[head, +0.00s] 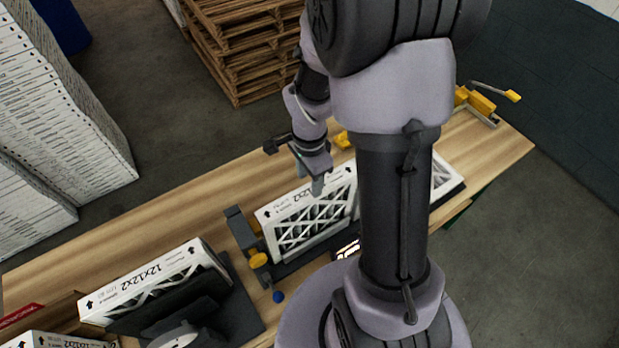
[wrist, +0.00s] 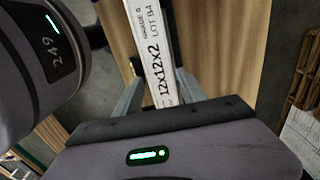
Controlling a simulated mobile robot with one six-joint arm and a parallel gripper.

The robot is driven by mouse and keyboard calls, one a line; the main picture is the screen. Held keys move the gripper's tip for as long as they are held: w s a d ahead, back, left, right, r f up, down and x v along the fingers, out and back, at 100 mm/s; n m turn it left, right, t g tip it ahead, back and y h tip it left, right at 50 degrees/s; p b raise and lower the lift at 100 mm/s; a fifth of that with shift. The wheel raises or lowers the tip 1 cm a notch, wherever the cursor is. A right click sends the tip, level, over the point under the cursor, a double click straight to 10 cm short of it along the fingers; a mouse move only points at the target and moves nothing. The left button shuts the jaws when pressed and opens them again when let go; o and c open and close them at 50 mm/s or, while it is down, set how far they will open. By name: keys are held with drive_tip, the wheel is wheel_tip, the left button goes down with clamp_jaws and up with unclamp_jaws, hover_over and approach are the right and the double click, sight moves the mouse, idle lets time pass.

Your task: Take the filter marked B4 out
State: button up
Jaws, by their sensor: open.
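A white-framed filter (head: 305,222) with a criss-cross face stands upright in a dark holder (head: 290,268) mid-bench in the head view. My arm hides its right part. My gripper (head: 316,184) is open and points down at this filter's top edge. In the wrist view, a white filter edge (wrist: 153,50) reads "12x12x2" and "LOT B4". It runs between the two fingers, and I cannot tell whether they touch it. Another filter (head: 160,280) marked "12x12x2" leans in a black stand at the left; its lot mark is not readable.
A grey block (head: 241,231) and a yellow knob (head: 258,260) stand at the holder's left end. A yellow clamp (head: 482,103) sits at the bench's far right. Part of another white carton or filter (head: 60,340) shows at bottom left.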

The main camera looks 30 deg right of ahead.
drive_tip(key=o, duration=0.5)
